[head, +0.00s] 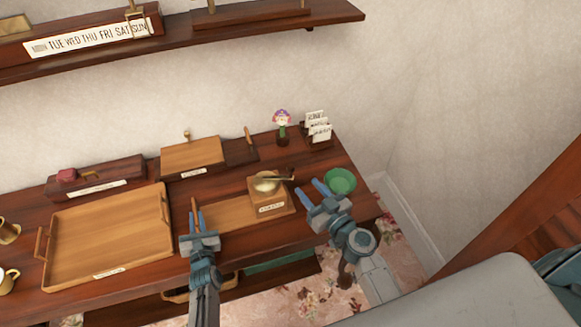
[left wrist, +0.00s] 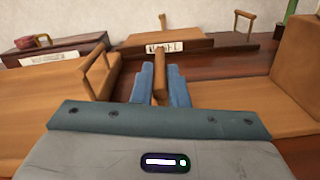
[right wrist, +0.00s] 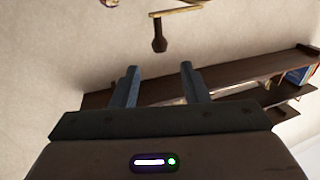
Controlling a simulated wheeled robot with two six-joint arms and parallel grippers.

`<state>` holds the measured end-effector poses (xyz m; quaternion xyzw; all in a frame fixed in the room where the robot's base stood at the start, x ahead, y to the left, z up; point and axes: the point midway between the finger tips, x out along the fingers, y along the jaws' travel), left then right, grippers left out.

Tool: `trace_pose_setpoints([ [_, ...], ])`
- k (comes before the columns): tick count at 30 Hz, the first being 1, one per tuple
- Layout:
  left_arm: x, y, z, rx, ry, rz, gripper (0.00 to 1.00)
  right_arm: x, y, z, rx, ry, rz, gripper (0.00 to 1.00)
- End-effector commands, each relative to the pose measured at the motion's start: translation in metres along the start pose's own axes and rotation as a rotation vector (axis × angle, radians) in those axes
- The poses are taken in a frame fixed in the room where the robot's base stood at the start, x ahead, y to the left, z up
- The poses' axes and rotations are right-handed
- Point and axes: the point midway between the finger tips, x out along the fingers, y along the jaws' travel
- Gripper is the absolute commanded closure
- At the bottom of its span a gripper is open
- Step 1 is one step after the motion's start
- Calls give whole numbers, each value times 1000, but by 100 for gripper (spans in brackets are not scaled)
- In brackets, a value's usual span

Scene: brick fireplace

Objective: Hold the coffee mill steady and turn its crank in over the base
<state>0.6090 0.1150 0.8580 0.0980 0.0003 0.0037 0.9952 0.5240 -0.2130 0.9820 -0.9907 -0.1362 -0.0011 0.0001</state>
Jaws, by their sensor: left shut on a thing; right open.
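The coffee mill (head: 281,199) is a wooden box with a brass bowl on top, standing at one end of a flat wooden base (head: 228,213). Its crank (head: 281,178) sticks out to the right over the bowl. In the right wrist view the crank arm (right wrist: 177,12) carries a dark hanging knob (right wrist: 159,44). My left gripper (head: 196,222) is shut on the upright wooden handle (left wrist: 161,80) at the base's left end. The mill's body (left wrist: 298,65) is at the right in the left wrist view. My right gripper (head: 313,190) is open and empty, just right of the crank, apart from the knob.
A large wooden tray (head: 110,271) lies left of my left gripper. A flower in a vase (head: 282,128) and a card holder (head: 318,133) stand at the back. A shelf (head: 200,36) runs along the wall above.

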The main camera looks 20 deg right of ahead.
Motion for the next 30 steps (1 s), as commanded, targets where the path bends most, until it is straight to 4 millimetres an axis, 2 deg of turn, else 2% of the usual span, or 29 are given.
trace_pose_setpoints([
  [9,0,0,0,0,0,0,100,65,0,-1,2,1,2,59],
  [15,0,0,0,0,0,0,100,91,1,0,1,-1,3,59],
  [21,0,0,0,0,0,0,100,100,0,0,0,-1,2,59],
  [28,0,0,0,0,1,0,100,100,0,0,0,-2,3,59],
  [30,0,0,0,0,1,0,100,100,0,0,0,-2,3,73],
])
